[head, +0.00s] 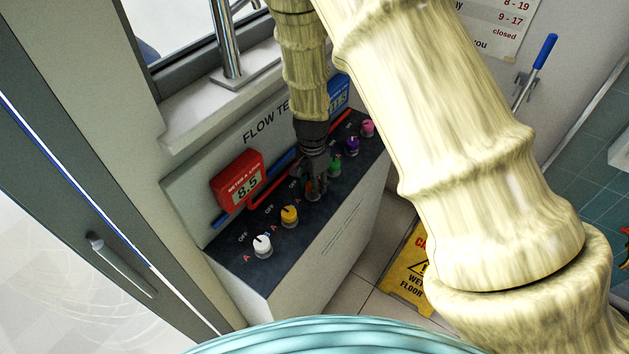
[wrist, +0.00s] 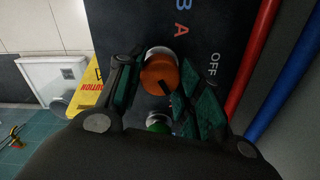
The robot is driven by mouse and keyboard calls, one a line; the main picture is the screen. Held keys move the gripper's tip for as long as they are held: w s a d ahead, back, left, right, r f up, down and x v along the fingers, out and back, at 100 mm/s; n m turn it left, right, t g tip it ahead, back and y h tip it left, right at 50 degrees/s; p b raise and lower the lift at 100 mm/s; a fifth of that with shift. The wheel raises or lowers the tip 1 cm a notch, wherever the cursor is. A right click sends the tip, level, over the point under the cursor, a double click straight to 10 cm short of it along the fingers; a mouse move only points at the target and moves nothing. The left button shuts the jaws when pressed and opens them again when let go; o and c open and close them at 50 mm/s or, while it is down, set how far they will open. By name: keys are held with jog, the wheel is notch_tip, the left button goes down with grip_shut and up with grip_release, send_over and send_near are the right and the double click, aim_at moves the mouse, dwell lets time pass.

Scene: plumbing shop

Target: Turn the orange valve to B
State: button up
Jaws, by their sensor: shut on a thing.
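The orange valve (wrist: 160,74) is a round knob on a white base on the dark panel top. In the wrist view my gripper (wrist: 161,80) has its green-padded fingers on either side of it, shut on it. A dark pointer mark shows on the knob's lower right, partly behind the right finger; its exact setting is hard to read. OFF and A are printed nearby. A blue B shows at the top edge; I cannot tell which valve it belongs to. In the head view my gripper (head: 314,186) reaches down onto the orange valve (head: 313,195), which is mostly hidden.
On the same panel (head: 325,215) stand white (head: 262,246), yellow (head: 289,214), green (head: 335,168), purple (head: 351,146) and pink (head: 367,129) valves. A red meter (head: 237,181) reads 8.5 behind them. A yellow wet-floor sign (head: 407,280) stands to the right.

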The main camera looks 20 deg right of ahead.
jog(key=shift+w+r, duration=0.2)
jog(key=shift+w, duration=0.1)
jog(key=o, duration=0.8)
jog(key=shift+d, duration=0.1)
jog(key=shift+o, duration=1.2)
jog(key=shift+s+f, duration=0.1)
jog(key=shift+f, duration=0.05)
notch_tip(320, 180, up, 12)
jog(key=shift+a, duration=0.2)
